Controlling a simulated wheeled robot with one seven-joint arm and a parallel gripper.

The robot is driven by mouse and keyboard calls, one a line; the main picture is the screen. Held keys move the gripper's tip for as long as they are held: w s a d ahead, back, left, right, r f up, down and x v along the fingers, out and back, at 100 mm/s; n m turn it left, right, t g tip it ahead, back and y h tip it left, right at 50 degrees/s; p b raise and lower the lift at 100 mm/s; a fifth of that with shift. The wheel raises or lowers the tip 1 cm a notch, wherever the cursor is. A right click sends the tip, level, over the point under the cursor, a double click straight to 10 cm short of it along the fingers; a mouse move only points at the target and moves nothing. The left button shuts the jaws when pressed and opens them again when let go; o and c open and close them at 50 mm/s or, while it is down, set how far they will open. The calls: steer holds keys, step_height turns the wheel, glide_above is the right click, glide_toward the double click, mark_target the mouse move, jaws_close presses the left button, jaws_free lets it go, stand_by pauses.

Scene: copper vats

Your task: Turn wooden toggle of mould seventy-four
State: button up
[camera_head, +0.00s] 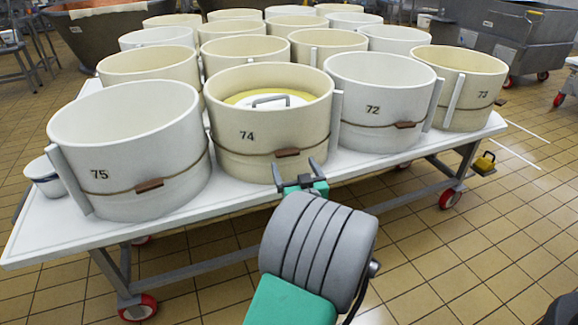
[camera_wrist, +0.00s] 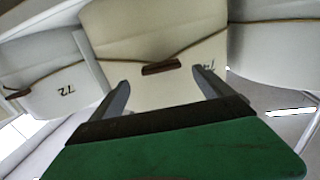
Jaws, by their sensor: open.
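Mould seventy-four (camera_head: 235,165) is a cream hoop marked 74 in the front row of the white table. A cord runs round it, with a brown wooden toggle (camera_head: 287,152) lying roughly level at its front. My gripper (camera_head: 296,172) is just below the toggle in the head view, its fingers apart. In the wrist view, which is upside down, the toggle (camera_wrist: 161,67) is ahead and between the lines of my open gripper fingers (camera_wrist: 161,88). Nothing is between the fingers, and they look apart from the toggle. A white lid with a grey handle (camera_head: 270,100) sits inside the mould.
Mould 75 (camera_head: 115,140) stands close on the left and mould 72 (camera_head: 375,90) close on the right, each with its own cord and toggle. More moulds fill the white table (camera_head: 235,200) behind. A small white bucket (camera_head: 45,177) is at the left end. The tiled floor in front is open.

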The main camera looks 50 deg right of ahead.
mark_target(289, 155)
steer(key=x, duration=0.5)
steer(key=shift+w+d, duration=0.15)
steer(key=shift+w, duration=0.2)
steer(key=c, duration=1.4)
